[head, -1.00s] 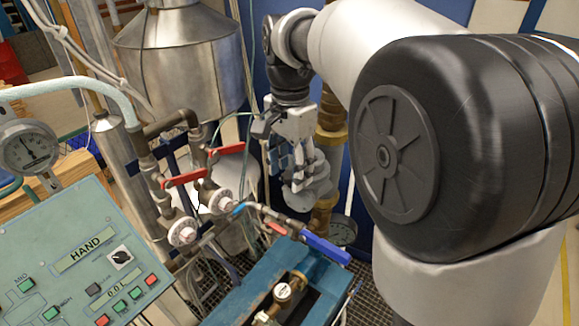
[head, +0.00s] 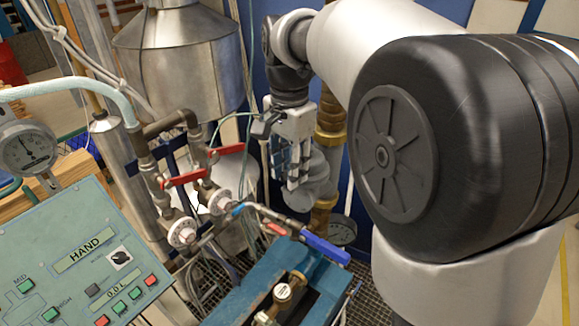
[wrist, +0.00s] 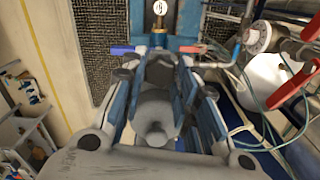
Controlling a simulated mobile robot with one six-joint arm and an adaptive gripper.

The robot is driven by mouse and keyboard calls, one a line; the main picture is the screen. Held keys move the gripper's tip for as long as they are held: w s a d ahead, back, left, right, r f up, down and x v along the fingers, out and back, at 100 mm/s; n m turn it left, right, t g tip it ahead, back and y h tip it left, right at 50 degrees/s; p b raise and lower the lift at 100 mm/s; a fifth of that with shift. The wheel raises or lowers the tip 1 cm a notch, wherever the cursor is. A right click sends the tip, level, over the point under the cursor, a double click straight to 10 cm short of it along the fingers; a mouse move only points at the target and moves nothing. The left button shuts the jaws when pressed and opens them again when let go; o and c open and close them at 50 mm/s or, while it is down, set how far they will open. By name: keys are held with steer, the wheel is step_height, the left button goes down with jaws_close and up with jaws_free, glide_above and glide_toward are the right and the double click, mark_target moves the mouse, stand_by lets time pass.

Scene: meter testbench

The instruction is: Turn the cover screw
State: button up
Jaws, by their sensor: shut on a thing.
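My gripper (head: 299,165) is in the middle of the head view, pointing down in front of the brass pipe fittings. Its blue-padded fingers are closed around a grey part, which I take to be the cover screw (wrist: 155,131). In the wrist view a small round grey knob shows between the fingers of my gripper (wrist: 160,95). A rounded grey housing (head: 320,176) sits just beside and behind the fingers in the head view. The exact contact between fingers and screw is partly hidden.
A blue-handled valve (head: 325,248) and a blue bench (head: 250,292) lie below the gripper. Red-handled valves (head: 186,179) stand to its left. A green control panel (head: 75,260) is at lower left. A thin green cable (head: 228,116) hangs close to the gripper.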

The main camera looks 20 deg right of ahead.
steer(key=n+p, duration=0.1)
steer(key=n, duration=0.3)
steer(key=shift+n, duration=0.3)
steer(key=o, duration=1.1)
steer(key=shift+c, duration=0.2)
step_height(320, 180, up, 12)
